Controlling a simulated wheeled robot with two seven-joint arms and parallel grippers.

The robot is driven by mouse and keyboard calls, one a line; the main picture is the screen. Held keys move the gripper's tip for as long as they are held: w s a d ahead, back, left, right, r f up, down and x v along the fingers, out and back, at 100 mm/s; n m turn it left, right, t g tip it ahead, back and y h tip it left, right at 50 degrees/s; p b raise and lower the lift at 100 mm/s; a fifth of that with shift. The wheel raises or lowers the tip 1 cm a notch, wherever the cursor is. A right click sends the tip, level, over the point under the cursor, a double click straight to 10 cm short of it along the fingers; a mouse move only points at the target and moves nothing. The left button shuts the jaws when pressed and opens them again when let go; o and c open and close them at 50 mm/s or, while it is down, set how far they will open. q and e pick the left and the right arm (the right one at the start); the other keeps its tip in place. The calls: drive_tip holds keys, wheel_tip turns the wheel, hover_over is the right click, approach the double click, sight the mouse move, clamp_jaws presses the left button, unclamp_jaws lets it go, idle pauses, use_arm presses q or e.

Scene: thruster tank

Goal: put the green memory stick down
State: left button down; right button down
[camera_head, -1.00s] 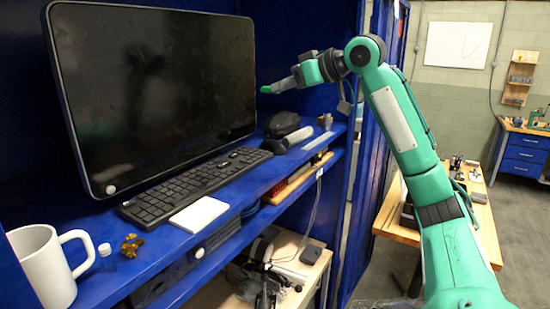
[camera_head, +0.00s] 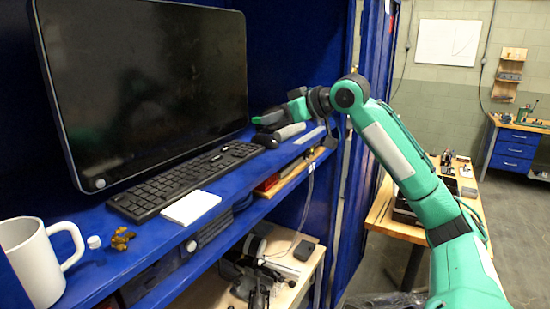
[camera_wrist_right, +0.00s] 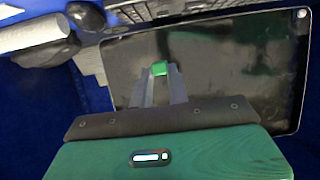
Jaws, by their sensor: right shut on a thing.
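The green memory stick (camera_head: 256,120) is at the tip of my right gripper (camera_head: 268,119), over the far right end of the blue shelf (camera_head: 238,195). My right gripper is shut on it. In the right wrist view the stick (camera_wrist_right: 159,68) shows as a small green block between the two grey fingertips (camera_wrist_right: 160,76), with the dark monitor screen behind it. The gripper is low over the shelf, in front of a grey cylinder-like object. I cannot tell whether the stick touches the shelf. My left gripper is not in view.
The monitor (camera_head: 150,95) stands behind the keyboard (camera_head: 185,180). The grey cylinder-like object (camera_head: 290,132) lies near the gripper. A white pad (camera_head: 190,207), amber piece (camera_head: 122,238), small white cap (camera_head: 94,242) and white mug (camera_head: 32,265) are nearer. A blue cabinet wall (camera_head: 345,190) bounds the right side.

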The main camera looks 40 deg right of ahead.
wheel_tip(320, 180, down, 10)
drive_tip(key=shift+p, duration=0.45)
idle(0.3)
drive_tip(key=shift+f+b, duration=0.3)
drive_tip(key=shift+f, duration=0.05)
drive_tip(key=c, duration=1.4)
unclamp_jaws()
drive_tip(key=shift+o, duration=0.3)
drive_tip(key=shift+r, duration=0.1)
